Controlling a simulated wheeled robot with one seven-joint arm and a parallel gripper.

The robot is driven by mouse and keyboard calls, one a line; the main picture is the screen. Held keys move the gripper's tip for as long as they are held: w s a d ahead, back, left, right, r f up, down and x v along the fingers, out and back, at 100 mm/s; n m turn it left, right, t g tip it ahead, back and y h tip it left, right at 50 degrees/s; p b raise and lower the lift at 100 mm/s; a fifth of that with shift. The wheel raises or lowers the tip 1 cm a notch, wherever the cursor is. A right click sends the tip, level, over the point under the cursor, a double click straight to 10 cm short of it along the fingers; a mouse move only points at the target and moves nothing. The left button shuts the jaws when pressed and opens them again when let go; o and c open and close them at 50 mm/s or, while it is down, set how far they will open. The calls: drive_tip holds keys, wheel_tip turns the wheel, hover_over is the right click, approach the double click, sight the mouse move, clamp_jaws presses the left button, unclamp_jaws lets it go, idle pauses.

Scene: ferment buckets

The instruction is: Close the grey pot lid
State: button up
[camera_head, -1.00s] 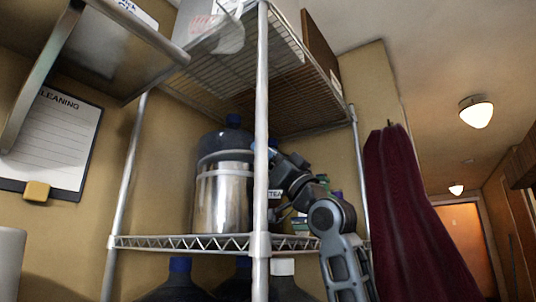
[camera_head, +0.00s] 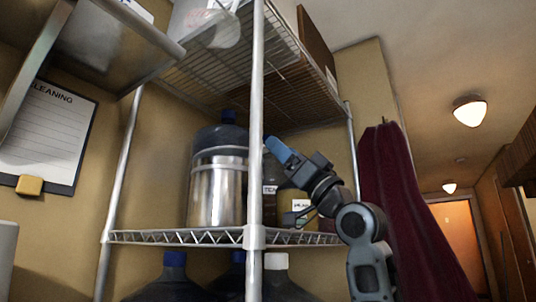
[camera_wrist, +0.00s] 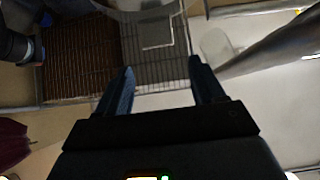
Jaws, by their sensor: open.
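The steel-grey pot (camera_head: 217,195) stands upright on the middle wire shelf, left of the front post, in the head view. A pale band runs around its upper part. My gripper (camera_head: 275,147) is right of the pot and post, pointing up and left, apart from the pot in the picture. In the wrist view its two fingers (camera_wrist: 160,78) are spread with nothing between them.
The front post (camera_head: 257,120) stands between pot and gripper in the picture. An upper wire shelf (camera_head: 290,85) is overhead. Labelled jars (camera_head: 301,208) stand right of the pot. Capped bottles (camera_head: 175,280) are below. A dark red cloth (camera_head: 395,200) hangs at right.

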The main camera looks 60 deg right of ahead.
drive_tip(key=s, duration=0.8)
drive_tip(key=shift+d, duration=0.1)
drive_tip(key=shift+c, duration=0.2)
